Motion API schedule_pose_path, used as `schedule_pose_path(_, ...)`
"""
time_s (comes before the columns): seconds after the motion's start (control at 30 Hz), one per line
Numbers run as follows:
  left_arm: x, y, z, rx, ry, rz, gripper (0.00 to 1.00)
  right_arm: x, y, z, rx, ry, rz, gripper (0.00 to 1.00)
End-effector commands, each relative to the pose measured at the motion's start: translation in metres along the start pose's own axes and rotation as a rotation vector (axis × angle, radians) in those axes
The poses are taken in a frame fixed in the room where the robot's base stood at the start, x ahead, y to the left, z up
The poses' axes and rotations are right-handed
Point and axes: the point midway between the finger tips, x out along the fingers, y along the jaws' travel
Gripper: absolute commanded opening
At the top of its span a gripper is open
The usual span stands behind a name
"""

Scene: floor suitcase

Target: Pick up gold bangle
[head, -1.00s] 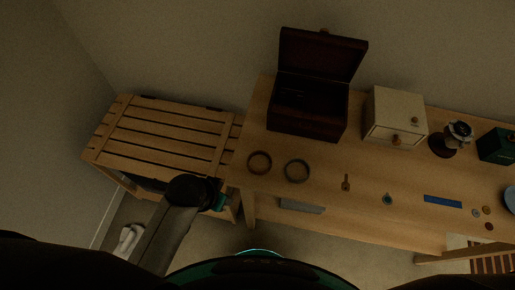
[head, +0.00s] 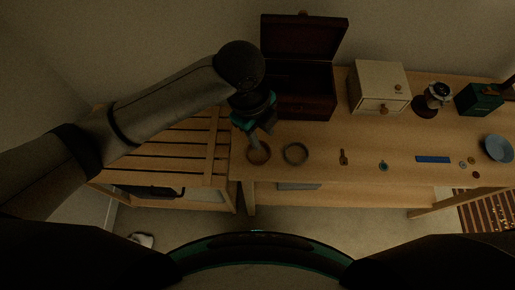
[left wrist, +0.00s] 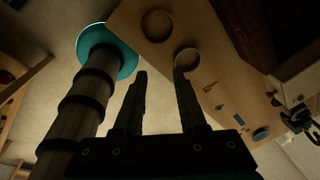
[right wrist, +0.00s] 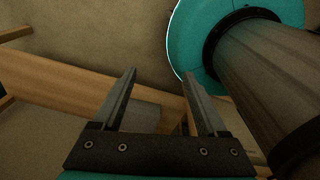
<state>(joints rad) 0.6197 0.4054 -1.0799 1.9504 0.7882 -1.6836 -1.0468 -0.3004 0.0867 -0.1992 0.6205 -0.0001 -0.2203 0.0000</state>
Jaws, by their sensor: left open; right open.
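Two bangles lie flat on the wooden table, left of its middle. The left one, warmer brown-gold and likely the gold bangle (head: 264,161), also shows at the top of the left wrist view (left wrist: 157,39). The other, a greyer bangle (head: 295,163), lies just right of it and shows in the left wrist view (left wrist: 196,68) near one fingertip. My left gripper (head: 264,142) is open, empty, and over the left bangle in the head view, covering part of it; its height is unclear. My right gripper (right wrist: 159,73) is open and empty, away from the tabletop objects.
An open dark wooden box (head: 303,105) stands behind the bangles, close to my left arm. A white drawer box (head: 379,90) is right of it. A key-like item (head: 343,157) lies right of the bangles. A slatted bench (head: 180,145) adjoins the left table end.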

Motion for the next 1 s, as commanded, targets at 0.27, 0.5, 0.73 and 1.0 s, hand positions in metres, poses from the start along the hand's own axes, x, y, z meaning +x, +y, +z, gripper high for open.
schedule_pose_path(0.27, -0.015, 0.013, 0.027, 0.242, -0.084, 0.129, 0.41, -0.002, -0.012, -0.003, 0.006, 0.004, -0.015, 0.75)
schedule_pose_path(0.5, 0.015, 0.020, 0.032, 0.258, -0.086, 0.145, 0.41, 0.005, -0.009, -0.002, 0.005, 0.003, -0.012, 0.75)
schedule_pose_path(0.73, 0.062, 0.025, 0.036, 0.258, -0.086, 0.141, 0.41, 0.015, -0.005, 0.000, 0.002, 0.001, -0.006, 0.75)
schedule_pose_path(1.0, 0.085, 0.026, 0.039, 0.258, -0.086, 0.138, 0.41, 0.019, -0.004, 0.001, 0.001, 0.001, -0.005, 0.75)
